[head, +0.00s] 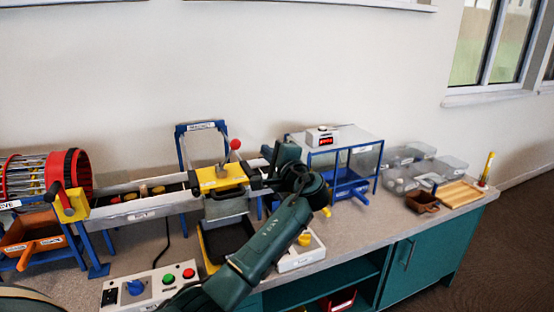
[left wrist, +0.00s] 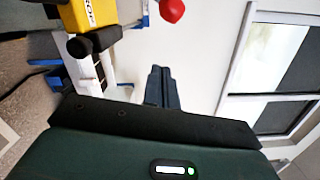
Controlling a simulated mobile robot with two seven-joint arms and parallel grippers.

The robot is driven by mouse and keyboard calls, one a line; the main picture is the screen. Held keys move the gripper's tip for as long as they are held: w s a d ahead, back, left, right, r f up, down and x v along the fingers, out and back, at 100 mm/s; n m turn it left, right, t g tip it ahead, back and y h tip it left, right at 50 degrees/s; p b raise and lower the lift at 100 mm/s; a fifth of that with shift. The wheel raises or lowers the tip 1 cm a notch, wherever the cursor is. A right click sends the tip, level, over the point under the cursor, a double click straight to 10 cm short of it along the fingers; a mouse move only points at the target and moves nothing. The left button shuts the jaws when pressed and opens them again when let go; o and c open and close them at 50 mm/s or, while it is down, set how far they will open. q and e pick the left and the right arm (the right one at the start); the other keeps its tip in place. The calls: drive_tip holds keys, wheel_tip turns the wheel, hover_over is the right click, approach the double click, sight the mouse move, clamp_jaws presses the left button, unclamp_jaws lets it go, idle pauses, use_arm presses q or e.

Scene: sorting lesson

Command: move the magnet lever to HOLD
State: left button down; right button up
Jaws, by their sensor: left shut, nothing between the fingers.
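The magnet station has a yellow housing (head: 220,177) over the white conveyor. A lever with a red knob (head: 235,144) stands up from it, leaning slightly right. The housing (left wrist: 88,14) and red knob (left wrist: 172,10) also show at the top of the left wrist view. My left gripper (head: 284,152) is to the right of the knob, apart from it. Its fingers (left wrist: 160,80) are together and empty in the left wrist view. My forearm hides part of the bench below. I cannot read any HOLD mark. My right gripper is not in view.
A red drum sieve (head: 68,172) stands at the left. A button panel (head: 150,287) lies in front. A blue-framed clear box (head: 345,150) stands just right of my gripper. Clear tubs (head: 400,180) and a wooden tray (head: 458,193) are at the right end.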

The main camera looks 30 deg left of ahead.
sight(252, 172)
use_arm(q)
drive_tip(key=a, duration=0.1)
drive_tip(key=s+a+p, duration=0.1)
drive_tip(key=a+r, duration=0.1)
drive_tip(key=a, duration=0.1)
drive_tip(key=shift+s, duration=0.35)
